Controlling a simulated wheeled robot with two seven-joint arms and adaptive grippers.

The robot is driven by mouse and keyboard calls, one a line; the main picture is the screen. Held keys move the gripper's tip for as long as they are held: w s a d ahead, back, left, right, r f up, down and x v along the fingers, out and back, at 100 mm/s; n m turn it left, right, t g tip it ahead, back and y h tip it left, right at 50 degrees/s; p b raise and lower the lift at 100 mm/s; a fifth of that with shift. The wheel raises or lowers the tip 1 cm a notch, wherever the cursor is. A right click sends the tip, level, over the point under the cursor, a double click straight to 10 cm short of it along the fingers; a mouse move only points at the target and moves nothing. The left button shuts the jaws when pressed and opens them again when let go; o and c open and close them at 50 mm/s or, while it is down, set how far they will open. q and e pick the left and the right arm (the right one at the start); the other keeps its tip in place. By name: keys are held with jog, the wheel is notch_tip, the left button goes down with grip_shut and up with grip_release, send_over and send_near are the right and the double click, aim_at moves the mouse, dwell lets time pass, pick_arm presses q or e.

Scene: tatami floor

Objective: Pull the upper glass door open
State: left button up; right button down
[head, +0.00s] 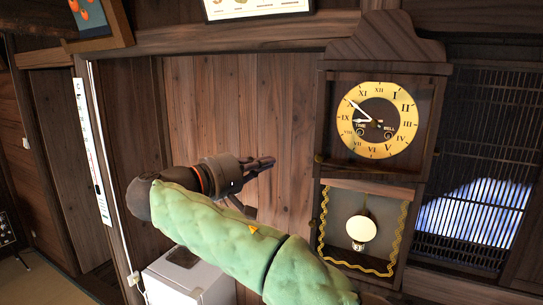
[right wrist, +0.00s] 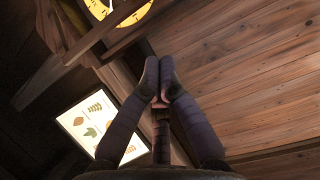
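The wooden wall clock (head: 385,50) hangs right of centre in the head view. Its upper glass door (head: 340,88) covers the yellow dial (head: 378,120) and looks closed. A small knob (head: 320,158) shows at that door's lower left edge. The lower door (head: 345,205) shows the pendulum. My right gripper (head: 268,162) is left of the clock, apart from it, pointing right. In the right wrist view its fingertips (right wrist: 159,80) are together with nothing visible held. The yellow dial (right wrist: 118,12) shows at the top there. My left gripper is not in view.
A plank wall (head: 225,100) lies behind the gripper. A dark lattice window (head: 480,150) is right of the clock. A white cabinet (head: 185,280) stands below, and a tall white thermometer strip (head: 92,150) is at the left. A framed poster (right wrist: 95,125) shows in the wrist view.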

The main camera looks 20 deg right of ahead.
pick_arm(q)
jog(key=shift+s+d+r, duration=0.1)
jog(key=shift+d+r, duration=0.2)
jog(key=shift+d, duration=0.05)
pick_arm(e)
jog(key=s+d, duration=0.1)
jog(key=d, duration=0.9)
jog(key=shift+s, duration=0.1)
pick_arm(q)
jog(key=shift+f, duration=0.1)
pick_arm(e)
jog(key=shift+s+a, duration=0.1)
jog(key=shift+a, duration=0.05)
